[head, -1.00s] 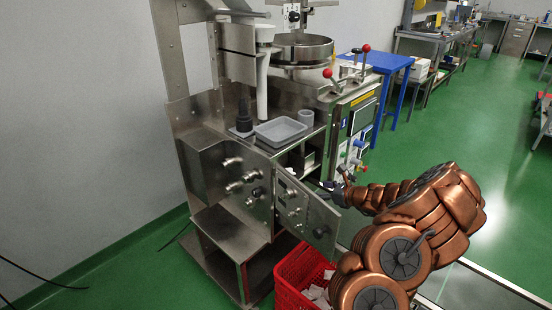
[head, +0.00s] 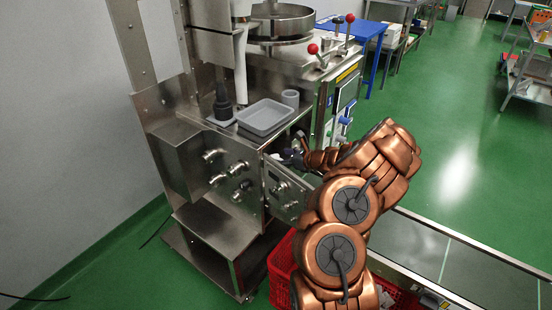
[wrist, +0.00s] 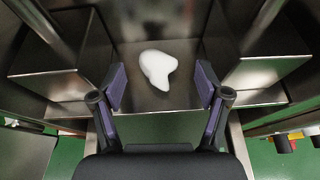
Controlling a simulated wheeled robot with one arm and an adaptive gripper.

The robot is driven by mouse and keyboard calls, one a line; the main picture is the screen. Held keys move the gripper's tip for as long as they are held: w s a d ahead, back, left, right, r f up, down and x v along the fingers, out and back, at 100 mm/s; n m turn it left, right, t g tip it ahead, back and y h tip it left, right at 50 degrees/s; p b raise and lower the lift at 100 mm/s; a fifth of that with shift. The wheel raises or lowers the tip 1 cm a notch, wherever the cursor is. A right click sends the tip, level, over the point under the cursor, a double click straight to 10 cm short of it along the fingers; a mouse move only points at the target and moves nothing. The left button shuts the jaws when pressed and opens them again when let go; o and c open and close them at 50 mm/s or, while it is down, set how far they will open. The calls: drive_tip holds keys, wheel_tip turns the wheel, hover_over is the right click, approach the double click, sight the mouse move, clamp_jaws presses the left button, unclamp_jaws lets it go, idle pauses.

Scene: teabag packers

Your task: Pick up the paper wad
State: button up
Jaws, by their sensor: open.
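The paper wad (wrist: 158,68) is a white, irregular lump on a bare metal surface (wrist: 183,103) in the wrist view. It lies ahead of my open gripper (wrist: 160,85), roughly centred between the two fingers, with no finger visibly touching it. In the head view my gripper (head: 292,157) is small and dark, at the opening in the machine's front beside the swung-out door panel. The wad cannot be made out in the head view.
The metal machine (head: 190,160) has knobs on its front and a grey tray (head: 265,131) on its ledge. Metal walls flank my gripper in the wrist view. A red crate (head: 283,268) stands on the floor below, and a blue table (head: 376,40) is behind.

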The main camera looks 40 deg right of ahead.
sight(278, 157)
drive_tip(key=shift+x, duration=1.8)
drive_tip(key=shift+s+a+f, duration=0.1)
drive_tip(key=shift+c, duration=0.3)
drive_tip(key=c, duration=0.7)
